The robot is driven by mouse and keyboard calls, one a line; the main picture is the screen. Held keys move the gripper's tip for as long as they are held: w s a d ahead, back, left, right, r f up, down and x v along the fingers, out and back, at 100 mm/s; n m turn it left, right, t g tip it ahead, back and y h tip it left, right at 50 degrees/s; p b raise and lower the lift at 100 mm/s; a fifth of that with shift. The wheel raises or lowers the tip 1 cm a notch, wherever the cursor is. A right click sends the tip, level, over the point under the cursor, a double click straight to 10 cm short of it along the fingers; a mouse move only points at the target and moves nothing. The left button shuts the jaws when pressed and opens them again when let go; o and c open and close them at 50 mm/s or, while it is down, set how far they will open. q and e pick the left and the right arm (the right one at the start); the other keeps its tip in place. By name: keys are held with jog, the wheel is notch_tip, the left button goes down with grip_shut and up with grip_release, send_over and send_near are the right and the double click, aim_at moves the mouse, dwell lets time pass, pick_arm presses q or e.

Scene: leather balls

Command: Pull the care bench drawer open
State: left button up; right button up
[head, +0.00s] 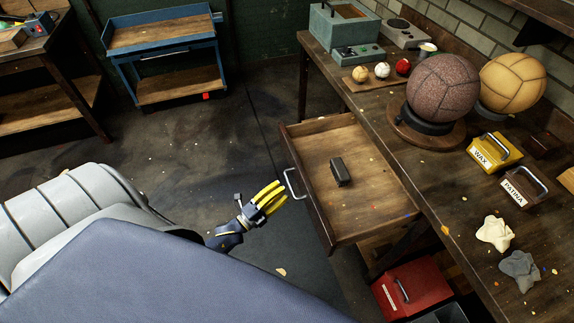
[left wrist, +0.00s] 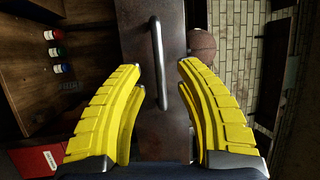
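The care bench (head: 403,155) runs down the right of the head view. Its wooden drawer (head: 310,150) stands pulled out, with a small dark block (head: 340,172) lying inside. The drawer's metal bar handle (head: 291,184) is on the front panel, and it also shows in the left wrist view (left wrist: 158,52). My left gripper (head: 273,193) has yellow fingers and is just in front of the handle. In the left wrist view its fingers (left wrist: 160,68) are spread apart, with the handle ahead between them and no visible grip on it. My right gripper is not in view.
On the bench top are a dark ball (head: 442,85), a tan ball (head: 512,82), a yellow WAX caddy (head: 494,152), a PATINA caddy (head: 524,187) and cloths (head: 495,233). A red box (head: 412,288) sits below. The floor left of the drawer is clear.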

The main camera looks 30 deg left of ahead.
pick_arm(q)
jog(key=v, duration=0.8)
dwell(0.4)
